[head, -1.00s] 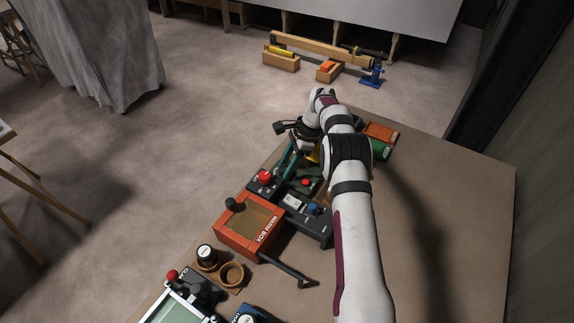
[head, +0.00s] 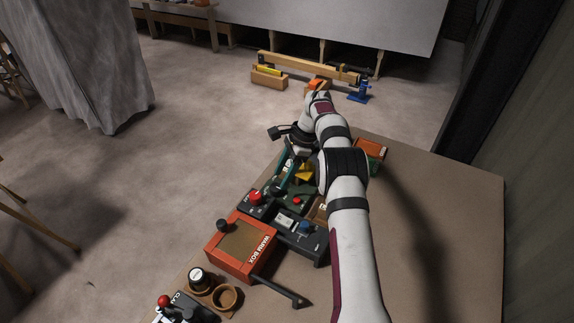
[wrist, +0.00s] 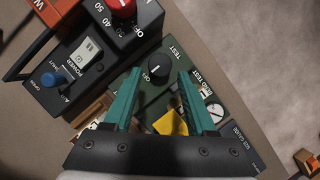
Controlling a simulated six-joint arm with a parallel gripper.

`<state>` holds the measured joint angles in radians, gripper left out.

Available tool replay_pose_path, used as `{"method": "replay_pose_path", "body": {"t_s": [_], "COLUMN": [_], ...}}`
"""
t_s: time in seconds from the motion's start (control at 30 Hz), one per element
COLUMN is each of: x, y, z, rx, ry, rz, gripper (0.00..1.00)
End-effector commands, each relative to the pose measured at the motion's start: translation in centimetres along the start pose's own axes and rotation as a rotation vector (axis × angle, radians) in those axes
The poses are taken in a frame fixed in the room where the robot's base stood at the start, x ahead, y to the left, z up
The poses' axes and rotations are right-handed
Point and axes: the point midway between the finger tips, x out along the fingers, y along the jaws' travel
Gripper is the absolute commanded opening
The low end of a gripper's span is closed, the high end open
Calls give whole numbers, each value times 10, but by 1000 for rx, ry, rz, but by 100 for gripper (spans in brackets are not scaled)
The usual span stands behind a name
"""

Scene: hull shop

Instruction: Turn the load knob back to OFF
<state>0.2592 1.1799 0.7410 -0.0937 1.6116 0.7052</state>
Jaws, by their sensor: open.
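A dark green test box (wrist: 168,45) fills the middle of the wrist view, marked TEST and OFF. Its round black knob (wrist: 157,67) has a white pointer mark; I cannot read for certain where it points. My gripper (wrist: 162,73) is open, with its two teal fingers on either side of this knob and nothing held between them. I cannot tell how high the fingertips are above the box. In the head view my gripper (head: 285,176) hangs over the green box (head: 297,200), and the knob cannot be made out there.
A black box with a red knob (wrist: 122,6) stands close to the green box. A power box with a blue knob (wrist: 52,80) is to the left. An orange warm box (head: 240,246) is nearer in the head view.

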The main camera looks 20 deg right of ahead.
Motion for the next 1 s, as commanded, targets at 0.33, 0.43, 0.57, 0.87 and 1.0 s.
{"method": "replay_pose_path", "body": {"t_s": [0.33,0.43,0.57,0.87,1.0], "x": [-74,-78,-78,-84,-131], "y": [0,0,0,3,38], "z": [0,0,0,7,59], "rx": [0,0,0,-20,-195], "ry": [1,0,0,5,48], "rz": [-1,0,1,2,18], "gripper": [57,57,57,57,57]}}
